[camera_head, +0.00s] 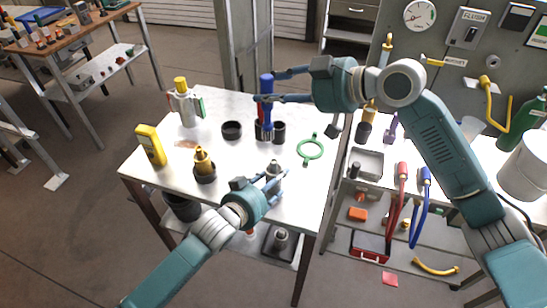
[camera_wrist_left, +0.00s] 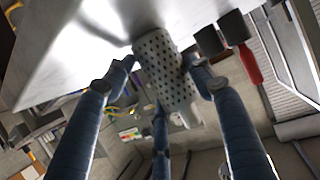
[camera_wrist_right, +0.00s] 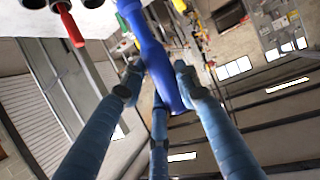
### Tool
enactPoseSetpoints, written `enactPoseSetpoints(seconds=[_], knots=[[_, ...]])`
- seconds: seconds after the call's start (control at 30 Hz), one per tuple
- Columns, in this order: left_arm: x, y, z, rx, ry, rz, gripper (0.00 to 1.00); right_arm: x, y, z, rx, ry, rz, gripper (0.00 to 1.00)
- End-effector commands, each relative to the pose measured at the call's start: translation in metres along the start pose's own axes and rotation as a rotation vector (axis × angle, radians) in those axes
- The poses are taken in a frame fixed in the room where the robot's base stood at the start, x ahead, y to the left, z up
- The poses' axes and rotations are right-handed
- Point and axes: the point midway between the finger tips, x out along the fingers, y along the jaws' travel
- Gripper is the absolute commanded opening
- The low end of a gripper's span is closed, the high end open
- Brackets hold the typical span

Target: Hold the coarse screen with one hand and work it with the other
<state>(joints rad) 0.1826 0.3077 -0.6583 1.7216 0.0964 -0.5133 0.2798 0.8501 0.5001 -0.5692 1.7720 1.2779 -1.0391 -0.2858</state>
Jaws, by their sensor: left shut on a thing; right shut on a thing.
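The coarse screen, a grey metal cylinder full of holes (camera_wrist_left: 160,62), is between the fingers of my left gripper (camera_wrist_left: 160,75). In the head view the left gripper (camera_head: 268,185) is shut on it near the table's front right, and the screen (camera_head: 273,169) is partly hidden by the fingers. My right gripper (camera_head: 270,87) is shut on a blue handle (camera_head: 266,108), held upright farther back over the table. The handle also shows in the right wrist view (camera_wrist_right: 158,65). Its lower end is hard to make out against dark cups. The handle and screen are apart.
Black cups (camera_head: 231,130) and (camera_head: 278,131) stand near the handle. A green ring (camera_head: 310,149) lies to the right. A yellow meter (camera_head: 151,145), a yellow-topped fitting (camera_head: 203,163) and a grey valve body (camera_head: 185,103) stand to the left.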

Motion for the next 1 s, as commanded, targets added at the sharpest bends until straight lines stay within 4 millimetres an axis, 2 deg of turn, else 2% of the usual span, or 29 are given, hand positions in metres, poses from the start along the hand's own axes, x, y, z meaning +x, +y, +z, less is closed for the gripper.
enactPoseSetpoints(seconds=[0.2,0.23,0.33,0.7,0.87,1.0], knots=[[0.000,0.000,0.000,0.000,-0.001,0.000,0.24,0.000,0.000,0.000,0.000,0.001,0.000,0.04],[0.000,0.000,0.000,0.000,-0.001,0.000,0.57,0.000,0.000,0.000,0.000,0.001,0.000,0.04],[0.000,0.000,0.000,0.000,-0.001,0.000,0.75,0.000,0.000,0.000,0.000,0.001,0.000,0.04],[-0.004,0.000,0.002,0.000,-0.002,0.000,0.75,0.000,0.000,0.000,0.000,0.001,0.000,0.04],[-0.022,0.000,0.002,0.000,-0.003,0.000,0.75,0.000,0.000,0.000,0.000,0.001,0.000,0.04],[-0.045,0.000,0.002,0.000,-0.002,0.000,0.75,0.000,0.000,0.000,0.000,0.001,0.000,0.04]])
